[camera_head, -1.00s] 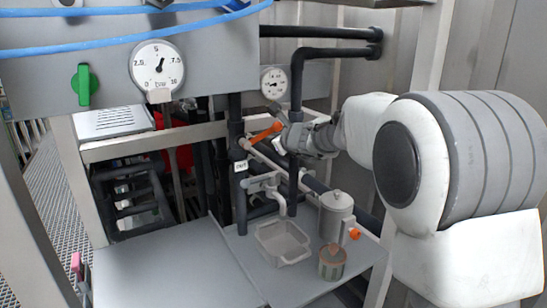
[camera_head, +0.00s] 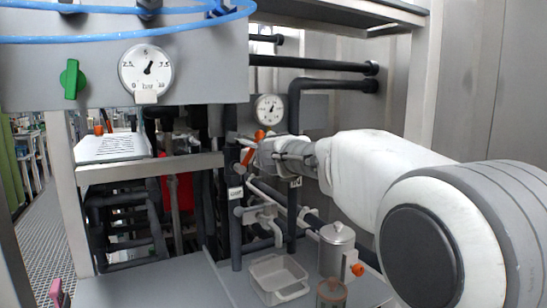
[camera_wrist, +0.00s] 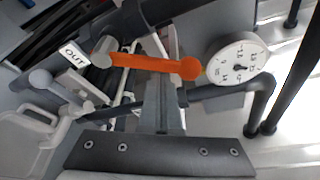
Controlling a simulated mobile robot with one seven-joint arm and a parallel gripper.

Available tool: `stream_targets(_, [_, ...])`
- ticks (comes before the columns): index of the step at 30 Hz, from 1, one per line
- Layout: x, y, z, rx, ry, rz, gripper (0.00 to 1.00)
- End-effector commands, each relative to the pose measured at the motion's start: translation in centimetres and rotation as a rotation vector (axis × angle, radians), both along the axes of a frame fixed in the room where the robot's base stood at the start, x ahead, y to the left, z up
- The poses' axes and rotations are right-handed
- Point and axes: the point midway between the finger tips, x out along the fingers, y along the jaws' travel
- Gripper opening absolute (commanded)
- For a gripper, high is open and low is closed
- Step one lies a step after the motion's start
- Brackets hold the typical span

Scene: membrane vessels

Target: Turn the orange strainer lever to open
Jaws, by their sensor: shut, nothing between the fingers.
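The orange lever (camera_head: 253,148) sits on the dark pipework left of the small gauge's lower edge. In the head view it slants steeply, upper end to the right. In the wrist view the orange lever (camera_wrist: 150,65) lies nearly level, from a grey pivot beside the OUT label (camera_wrist: 74,54) to a rounded end near the gauge. My gripper (camera_head: 262,150) is right beside the lever, reaching in from the right. In the wrist view the gripper (camera_wrist: 167,95) is shut and empty, its fingers close to the lever's middle. I cannot tell whether they touch it.
A small gauge (camera_head: 270,108) and black pipes (camera_head: 320,85) are close above my gripper. Below stand a pale bin (camera_head: 280,278), a metal canister (camera_head: 337,248) with an orange tap (camera_head: 357,269), and a small cup (camera_head: 331,293). A grey panel with a large gauge (camera_head: 146,68) is at upper left.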

Motion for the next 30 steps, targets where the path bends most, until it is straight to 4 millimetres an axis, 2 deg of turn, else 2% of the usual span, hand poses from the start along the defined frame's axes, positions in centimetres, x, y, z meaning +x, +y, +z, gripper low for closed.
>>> stream_targets(3, [-0.2,1.0,0.1,-0.042,-0.031,0.001,0.0])
stream_targets(19, [-1.3,2.8,1.2,-0.317,-0.219,0.001,0.0])
stream_targets(30, [-1.8,3.4,1.7,-0.34,-0.233,0.0,0.0])
